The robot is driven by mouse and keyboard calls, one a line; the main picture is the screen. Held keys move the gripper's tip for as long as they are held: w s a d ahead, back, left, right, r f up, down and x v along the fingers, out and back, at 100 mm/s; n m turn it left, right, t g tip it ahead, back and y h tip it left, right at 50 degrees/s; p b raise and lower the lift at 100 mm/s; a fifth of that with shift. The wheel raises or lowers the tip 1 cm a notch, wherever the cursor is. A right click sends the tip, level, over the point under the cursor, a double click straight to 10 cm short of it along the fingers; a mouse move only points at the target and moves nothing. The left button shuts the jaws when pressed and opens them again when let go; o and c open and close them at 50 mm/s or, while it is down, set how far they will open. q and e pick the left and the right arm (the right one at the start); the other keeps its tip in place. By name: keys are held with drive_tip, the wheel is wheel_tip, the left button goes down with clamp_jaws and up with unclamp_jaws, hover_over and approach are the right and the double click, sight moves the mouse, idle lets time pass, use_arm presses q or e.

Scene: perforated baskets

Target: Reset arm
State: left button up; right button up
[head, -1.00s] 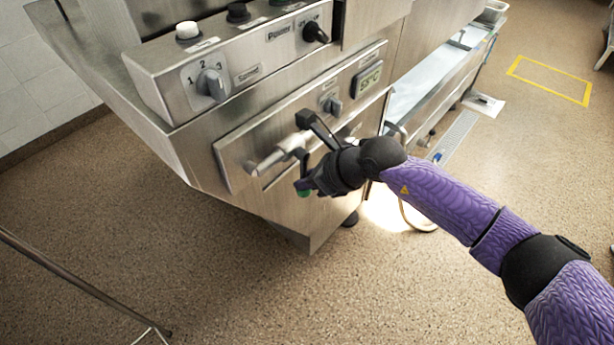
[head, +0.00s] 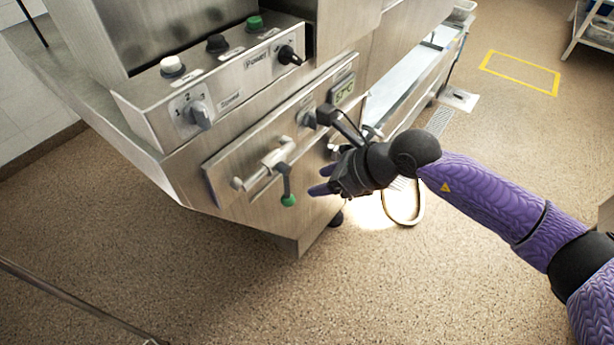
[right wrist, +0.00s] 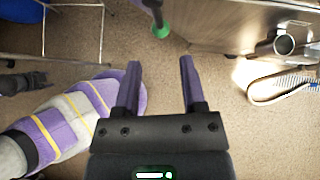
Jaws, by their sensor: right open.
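My right arm comes in from the right in the head view, with its gripper (head: 318,180) beside the front of a steel machine (head: 255,212). The gripper is open and empty; in the right wrist view its two purple fingers (right wrist: 159,85) stand apart with floor between them. A lever with a green knob (head: 288,200) hangs from a bar on the machine's front panel, just left of the fingers and apart from them. The green knob also shows beyond the fingertips in the right wrist view (right wrist: 161,31).
The panel above carries a numbered dial (head: 199,114), a white button (head: 172,66), a black button (head: 217,43) and a green button (head: 255,23). A hose (head: 404,219) lies on the floor behind my wrist. Open floor lies in front of the machine.

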use_arm(q)
drive_tip(key=shift+s, duration=0.5)
